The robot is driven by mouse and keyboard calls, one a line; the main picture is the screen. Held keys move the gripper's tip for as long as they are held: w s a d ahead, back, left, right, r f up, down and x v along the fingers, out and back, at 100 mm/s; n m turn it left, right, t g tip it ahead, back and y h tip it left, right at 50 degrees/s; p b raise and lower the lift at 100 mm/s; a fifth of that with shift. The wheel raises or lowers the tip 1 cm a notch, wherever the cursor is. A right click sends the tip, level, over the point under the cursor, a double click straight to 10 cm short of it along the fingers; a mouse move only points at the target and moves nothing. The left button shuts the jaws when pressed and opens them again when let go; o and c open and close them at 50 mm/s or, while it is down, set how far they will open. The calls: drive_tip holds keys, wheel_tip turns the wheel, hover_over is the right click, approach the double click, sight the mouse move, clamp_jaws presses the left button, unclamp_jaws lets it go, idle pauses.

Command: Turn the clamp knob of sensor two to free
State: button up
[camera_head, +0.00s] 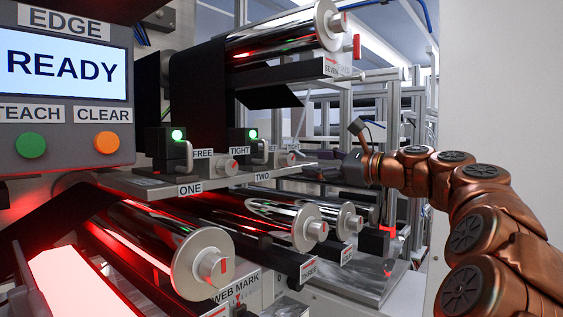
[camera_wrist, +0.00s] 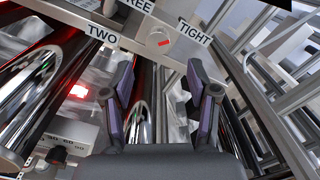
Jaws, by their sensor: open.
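Sensor two's clamp knob (camera_wrist: 158,41) is a round silver knob with a red mark, on a metal bar between the FREE label (camera_wrist: 137,6) and the TIGHT label (camera_wrist: 195,39). The red mark appears to lie on the side toward TIGHT. The TWO label (camera_wrist: 102,34) is to its left. In the head view, sensor two (camera_head: 240,141) is a black block with a green light, and its knob is small and partly unclear. My gripper (camera_wrist: 160,72) is open and empty, its fingers pointing at the bar, with the knob ahead between them and apart from both.
Sensor one (camera_head: 172,145) and its knob (camera_head: 228,167) are left of sensor two on the same bar. Shiny rollers (camera_head: 172,240) lie below the bar and another roller (camera_head: 285,35) above. A panel (camera_head: 66,80) reads READY. Metal framing (camera_wrist: 265,100) stands right of my gripper.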

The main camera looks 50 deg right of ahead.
sight(292, 161)
drive_tip(key=w, duration=0.2)
drive_tip(key=w+p, duration=0.1)
drive_tip(key=w, duration=0.2)
drive_tip(key=w+a, duration=0.1)
drive_tip(key=w, duration=0.1)
drive_tip(key=shift+w, duration=0.25)
clamp_jaws()
idle(0.3)
